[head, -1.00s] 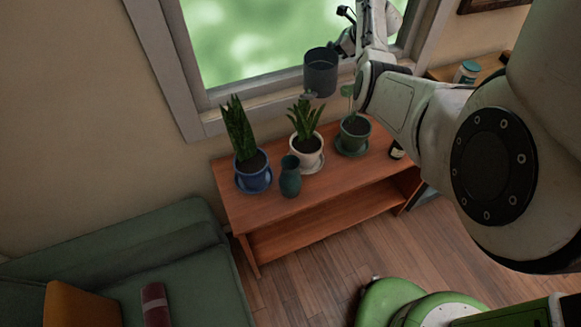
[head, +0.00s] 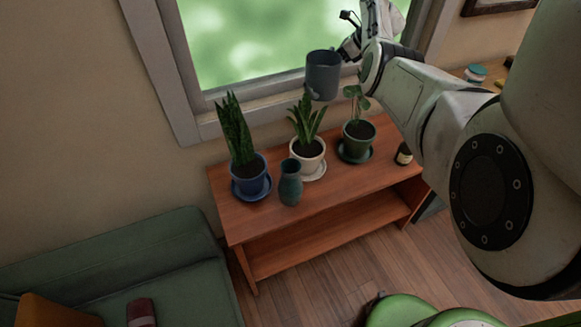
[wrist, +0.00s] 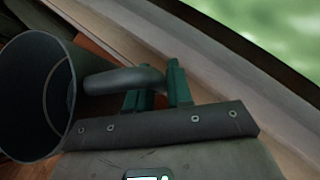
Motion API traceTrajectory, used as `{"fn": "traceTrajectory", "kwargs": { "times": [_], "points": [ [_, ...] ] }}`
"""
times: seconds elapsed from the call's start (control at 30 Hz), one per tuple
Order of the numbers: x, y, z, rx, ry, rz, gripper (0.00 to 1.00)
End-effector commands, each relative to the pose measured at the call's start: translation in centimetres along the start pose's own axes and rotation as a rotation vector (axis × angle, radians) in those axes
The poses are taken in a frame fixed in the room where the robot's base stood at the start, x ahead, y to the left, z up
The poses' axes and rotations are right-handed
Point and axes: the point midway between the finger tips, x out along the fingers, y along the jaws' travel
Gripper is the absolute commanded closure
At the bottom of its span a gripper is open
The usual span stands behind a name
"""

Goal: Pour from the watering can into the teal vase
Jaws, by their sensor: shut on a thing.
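The dark grey watering can (head: 322,76) hangs in the air in front of the window, above the potted plants. My gripper (head: 350,48) is shut on its handle. In the wrist view my gripper's green fingers (wrist: 158,90) close on the can's handle (wrist: 122,80), and the can's open round mouth (wrist: 35,98) shows at the left. The can looks close to upright in the head view; its contents cannot be made out. The teal vase (head: 290,184) stands upright on the wooden bench, below and left of the can, apart from it.
A blue pot (head: 251,180), a white pot (head: 307,160) and a green pot (head: 357,142), each with a plant, stand on the bench (head: 330,188) behind and beside the vase. A green sofa (head: 130,255) is at left.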

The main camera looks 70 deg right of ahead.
Motion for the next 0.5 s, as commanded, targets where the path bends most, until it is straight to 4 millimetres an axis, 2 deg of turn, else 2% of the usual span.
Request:
{"fn": "traceTrajectory", "kwargs": {
  "times": [0.5],
  "points": [
    [-3.4, 0.2, 3.4, -0.001, -0.002, -0.001, 1.00]
  ]
}}
